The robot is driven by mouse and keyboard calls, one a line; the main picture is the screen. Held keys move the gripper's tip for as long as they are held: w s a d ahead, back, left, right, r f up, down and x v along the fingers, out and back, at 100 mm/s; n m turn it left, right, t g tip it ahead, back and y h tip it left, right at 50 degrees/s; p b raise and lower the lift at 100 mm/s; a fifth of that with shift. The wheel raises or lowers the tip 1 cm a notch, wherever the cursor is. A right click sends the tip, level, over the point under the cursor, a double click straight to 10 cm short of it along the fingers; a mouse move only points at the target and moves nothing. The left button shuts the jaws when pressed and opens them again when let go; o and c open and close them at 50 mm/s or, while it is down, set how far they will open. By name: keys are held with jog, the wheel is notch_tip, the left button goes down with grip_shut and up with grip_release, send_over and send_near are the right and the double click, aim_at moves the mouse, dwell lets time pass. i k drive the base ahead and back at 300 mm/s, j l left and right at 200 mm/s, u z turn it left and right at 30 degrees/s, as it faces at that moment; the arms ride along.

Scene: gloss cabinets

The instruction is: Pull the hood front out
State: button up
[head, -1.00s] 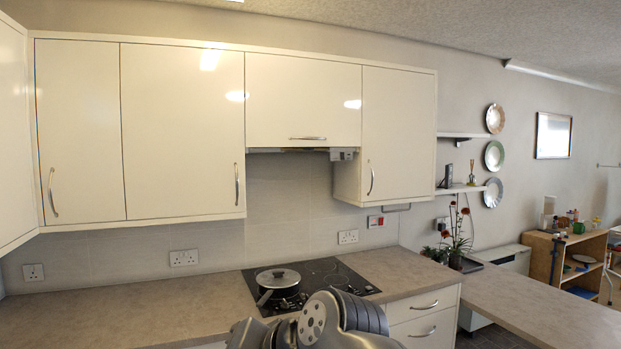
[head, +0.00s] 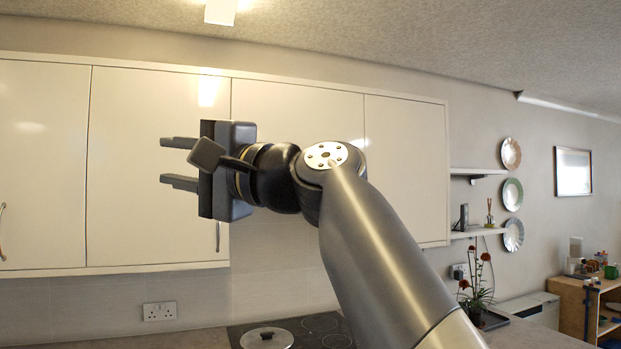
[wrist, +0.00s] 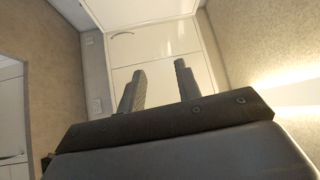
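The hood front (head: 300,108) is the white gloss panel in the upper middle of the head view, between tall cabinet doors. It looks closed, flush with its neighbours. My arm covers its lower part, and its handle is hidden. My gripper (head: 163,162) is raised in front of the door left of the hood front, pointing left. Its two fingers are apart with nothing between them. In the wrist view the gripper (wrist: 159,68) is also open and empty, facing other white cabinet doors. The hood front cannot be made out there.
A tall door (head: 405,170) is right of the hood front. A wall socket (head: 159,311) is at lower left.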

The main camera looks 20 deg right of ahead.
aim_at(303, 116)
jog(key=i+l, duration=2.35)
